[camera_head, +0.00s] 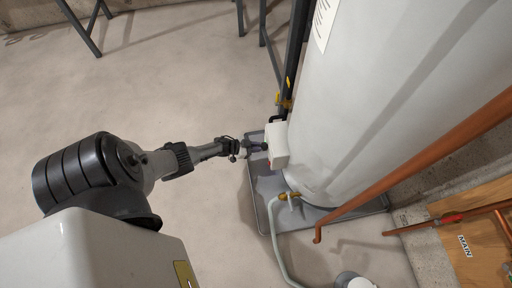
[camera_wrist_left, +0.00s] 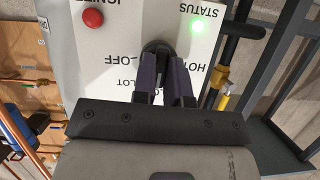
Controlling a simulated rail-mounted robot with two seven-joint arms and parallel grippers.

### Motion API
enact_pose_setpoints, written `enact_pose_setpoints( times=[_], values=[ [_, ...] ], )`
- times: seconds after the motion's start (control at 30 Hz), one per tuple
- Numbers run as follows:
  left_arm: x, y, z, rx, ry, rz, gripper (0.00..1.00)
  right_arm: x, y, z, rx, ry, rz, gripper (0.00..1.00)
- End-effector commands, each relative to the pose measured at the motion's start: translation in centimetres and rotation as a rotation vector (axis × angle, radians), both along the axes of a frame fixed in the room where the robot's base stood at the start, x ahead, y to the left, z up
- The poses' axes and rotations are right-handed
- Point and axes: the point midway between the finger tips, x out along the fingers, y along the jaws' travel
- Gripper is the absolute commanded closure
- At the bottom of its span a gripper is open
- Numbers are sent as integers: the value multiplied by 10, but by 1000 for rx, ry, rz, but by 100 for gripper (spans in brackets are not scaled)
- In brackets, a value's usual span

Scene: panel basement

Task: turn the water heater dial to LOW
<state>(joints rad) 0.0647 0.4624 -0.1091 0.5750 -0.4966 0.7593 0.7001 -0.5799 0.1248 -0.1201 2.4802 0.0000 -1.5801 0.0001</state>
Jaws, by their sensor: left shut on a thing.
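The water heater (camera_head: 360,90) is a tall pale grey tank at the right of the head view. A white control box (camera_head: 279,146) sticks out low on its side. In the left wrist view its panel (camera_wrist_left: 120,60) appears upside down. The dark dial (camera_wrist_left: 156,46) is between the fingers of my left gripper (camera_wrist_left: 163,62), which is shut on it. HOT, OFF and part of PILOT show around the dial. The LOW mark and the dial's pointer are hidden. In the head view my left gripper (camera_head: 254,147) reaches the box from the left. My right gripper is not in view.
The heater stands in a grey tray (camera_head: 262,215). A hose (camera_head: 273,235), copper pipe (camera_head: 400,165) and yellow-handled valve (camera_head: 284,101) are nearby.

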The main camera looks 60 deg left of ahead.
Motion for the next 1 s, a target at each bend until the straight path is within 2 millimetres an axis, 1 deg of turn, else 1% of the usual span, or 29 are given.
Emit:
enact_pose_setpoints(
  times=[0.2, 0.63, 0.67, 0.7, 0.9, 0.93, 1.0],
  values=[
    [1, 1, 0, -42, 11, 0, 100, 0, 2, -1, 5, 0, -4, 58],
    [1, 0, 0, -49, 13, -1, 100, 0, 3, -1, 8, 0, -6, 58],
    [1, 0, 0, -49, 13, -1, 86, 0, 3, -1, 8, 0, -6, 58],
    [0, 0, 0, -49, 13, -1, 82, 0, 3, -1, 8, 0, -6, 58],
    [0, 0, 0, -49, 14, -1, 63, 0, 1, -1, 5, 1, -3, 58],
    [0, 0, 0, -49, 14, -1, 62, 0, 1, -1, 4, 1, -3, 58],
    [0, 0, 0, -49, 14, -1, 62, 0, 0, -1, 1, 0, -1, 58]
  ],
)
